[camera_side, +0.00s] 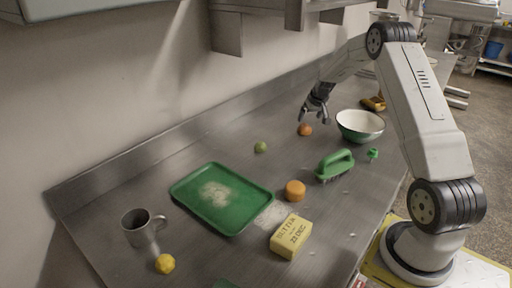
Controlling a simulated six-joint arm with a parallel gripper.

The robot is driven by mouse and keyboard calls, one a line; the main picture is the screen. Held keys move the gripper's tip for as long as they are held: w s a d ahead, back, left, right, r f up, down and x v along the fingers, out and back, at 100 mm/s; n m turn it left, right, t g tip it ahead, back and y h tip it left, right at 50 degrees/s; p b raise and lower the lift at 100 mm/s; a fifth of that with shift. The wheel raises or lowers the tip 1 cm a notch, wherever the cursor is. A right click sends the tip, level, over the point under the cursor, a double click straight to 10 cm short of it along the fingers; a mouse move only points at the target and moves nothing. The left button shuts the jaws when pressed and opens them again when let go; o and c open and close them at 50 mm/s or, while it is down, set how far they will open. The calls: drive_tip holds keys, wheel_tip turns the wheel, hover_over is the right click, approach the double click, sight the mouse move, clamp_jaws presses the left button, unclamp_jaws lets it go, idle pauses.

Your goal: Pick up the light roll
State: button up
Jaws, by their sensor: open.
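My gripper (315,114) is open and empty, pointing down above the far part of the steel counter. A small round orange-brown thing (305,130) lies just below its fingertips; I cannot tell whether they touch. No thing is clearly a light roll. A short, thick orange round piece (295,190) sits nearer, between the green tray and the green brush. Golden-brown items (373,104) lie at the far right behind the bowl, too small to identify surely.
A white-and-green bowl (360,127) stands right of my gripper. The counter also holds a green brush (335,165), a lime (260,147), a green tray (184,192) with white powder, a butter block (290,238), a metal mug (140,230) and a lemon (165,264).

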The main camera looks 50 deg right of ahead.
sight(306, 126)
drive_tip(key=shift+x, duration=1.05)
drive_tip(key=shift+x, duration=2.5)
drive_tip(key=shift+d, duration=0.1)
drive_tip(key=shift+c, duration=0.2)
drive_tip(key=c, duration=1)
drive_tip(key=shift+o, duration=0.2)
drive_tip(key=shift+r, duration=0.15)
